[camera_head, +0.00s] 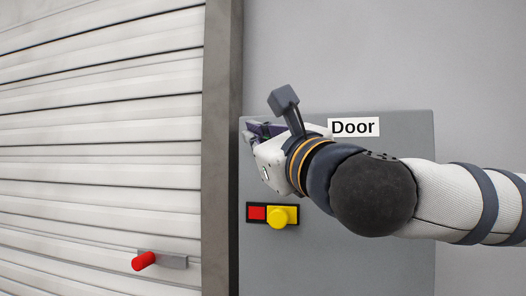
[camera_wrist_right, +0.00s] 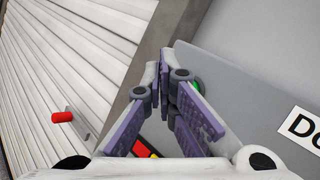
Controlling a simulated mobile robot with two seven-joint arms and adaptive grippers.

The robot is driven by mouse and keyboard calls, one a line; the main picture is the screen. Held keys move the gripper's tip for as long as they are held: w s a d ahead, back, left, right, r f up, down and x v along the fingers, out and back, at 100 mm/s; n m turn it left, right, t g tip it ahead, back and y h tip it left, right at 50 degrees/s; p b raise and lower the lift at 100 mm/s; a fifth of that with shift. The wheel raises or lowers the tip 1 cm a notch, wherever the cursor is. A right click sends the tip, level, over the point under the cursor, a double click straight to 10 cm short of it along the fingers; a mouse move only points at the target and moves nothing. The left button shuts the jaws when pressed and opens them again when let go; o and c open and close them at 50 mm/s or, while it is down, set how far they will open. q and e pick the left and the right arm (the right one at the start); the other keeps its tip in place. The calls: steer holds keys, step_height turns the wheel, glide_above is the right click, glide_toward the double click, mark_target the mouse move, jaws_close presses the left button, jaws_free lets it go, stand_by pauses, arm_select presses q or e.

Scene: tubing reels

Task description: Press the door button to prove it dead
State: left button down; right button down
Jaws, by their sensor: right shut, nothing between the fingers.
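A grey panel (camera_head: 370,240) on the wall bears a white label reading "Door" (camera_head: 353,127). In the right wrist view a small part of a green button (camera_wrist_right: 198,86) shows on the panel, mostly hidden behind my fingers. In the head view my gripper and wrist hide that button. My right gripper (camera_head: 257,130) is shut and empty, in front of the panel's upper left, left of the label. It also shows in the right wrist view (camera_wrist_right: 172,85), its fingers close to the green button. I cannot tell whether they touch it. My left gripper is not in view.
Below my right gripper, a black plate carries a red square (camera_head: 257,213) and a yellow knob (camera_head: 280,216). A slatted shutter (camera_head: 100,130) stands left of a grey post (camera_head: 221,150). A red handle (camera_head: 144,261) sticks out from the shutter's lower part.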

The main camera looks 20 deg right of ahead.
steer(key=shift+w+d, duration=0.45)
steer(key=shift+w, duration=0.2)
steer(key=shift+w+d, duration=0.45)
steer(key=shift+w, duration=0.2)
steer(key=shift+w+d, duration=0.1)
steer(key=shift+w, duration=0.05)
stand_by(0.4)
steer(key=shift+w+d, duration=0.15)
steer(key=shift+w, duration=0.05)
steer(key=shift+w+d, duration=0.3)
steer(key=shift+w, duration=0.15)
stand_by(0.8)
steer(key=shift+s+a, duration=0.1)
steer(key=shift+s, duration=0.05)
steer(key=shift+s+a, duration=0.45)
steer(key=shift+s, duration=0.2)
